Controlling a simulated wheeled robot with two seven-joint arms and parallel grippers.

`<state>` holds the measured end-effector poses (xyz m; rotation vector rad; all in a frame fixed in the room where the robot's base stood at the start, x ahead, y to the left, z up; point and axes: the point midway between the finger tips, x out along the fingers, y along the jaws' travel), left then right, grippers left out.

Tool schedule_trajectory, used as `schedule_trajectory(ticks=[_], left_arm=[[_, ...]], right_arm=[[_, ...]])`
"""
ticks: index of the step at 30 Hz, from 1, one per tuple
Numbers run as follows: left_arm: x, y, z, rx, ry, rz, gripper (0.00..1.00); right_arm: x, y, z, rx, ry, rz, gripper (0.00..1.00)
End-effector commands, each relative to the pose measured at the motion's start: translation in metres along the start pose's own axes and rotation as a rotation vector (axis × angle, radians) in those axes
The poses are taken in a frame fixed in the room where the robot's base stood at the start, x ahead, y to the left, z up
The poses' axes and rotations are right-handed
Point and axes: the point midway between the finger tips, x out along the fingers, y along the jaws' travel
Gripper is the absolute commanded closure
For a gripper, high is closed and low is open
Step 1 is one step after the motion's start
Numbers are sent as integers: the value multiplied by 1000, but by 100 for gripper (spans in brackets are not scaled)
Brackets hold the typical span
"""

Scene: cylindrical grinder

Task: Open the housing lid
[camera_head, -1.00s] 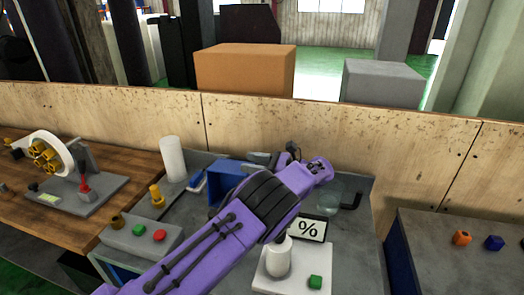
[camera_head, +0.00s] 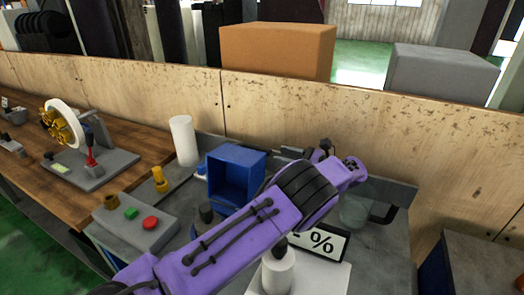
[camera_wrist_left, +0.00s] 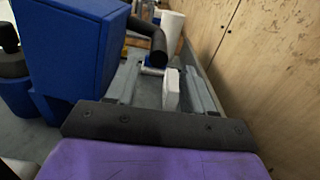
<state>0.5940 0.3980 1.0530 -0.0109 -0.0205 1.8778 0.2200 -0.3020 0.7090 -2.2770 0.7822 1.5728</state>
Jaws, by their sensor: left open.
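A blue box-shaped housing (camera_head: 235,180) with an open front stands on the grey bench in the head view. Its blue side (camera_wrist_left: 70,50) fills the upper left of the left wrist view. I cannot tell which part is the lid. A see-through grey panel with a black handle (camera_head: 390,212) is at the right of the bench. My left gripper (camera_wrist_left: 160,60) is open, to the right of the blue housing. A white block (camera_wrist_left: 171,90) shows between the fingers, and a black curved piece (camera_wrist_left: 150,35) lies just ahead. In the head view my purple arm hides much of the gripper.
A control box (camera_head: 130,222) with green and red buttons stands left of my arm. A white cylinder (camera_head: 184,140) stands behind the bench's left part. A wooden wall (camera_head: 310,125) runs close behind.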

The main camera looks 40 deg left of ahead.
Motion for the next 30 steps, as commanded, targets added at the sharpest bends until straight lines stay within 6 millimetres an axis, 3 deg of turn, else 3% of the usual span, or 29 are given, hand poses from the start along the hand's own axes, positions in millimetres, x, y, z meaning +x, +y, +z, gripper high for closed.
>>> schedule_trajectory(ticks=[3, 12, 22, 23, 27, 30], left_arm=[[26, 0, 9, 5, 0, 1, 47], [80, 0, 4, 2, 0, -1, 47], [89, 0, 1, 1, 1, 0, 47], [89, 0, 1, 1, 1, 0, 54], [89, 0, 1, 1, 1, 1, 99], [89, 0, 1, 1, 1, 1, 100]], right_arm=[[-21, 2, -9, 0, 0, 0, 100], [-44, 4, -18, 0, 0, 0, 100], [-44, 4, -18, 0, 0, 0, 100], [-44, 4, -18, 0, 0, 0, 100], [-44, 4, -18, 0, 0, 0, 100], [-44, 4, -18, 0, 0, 0, 100]])
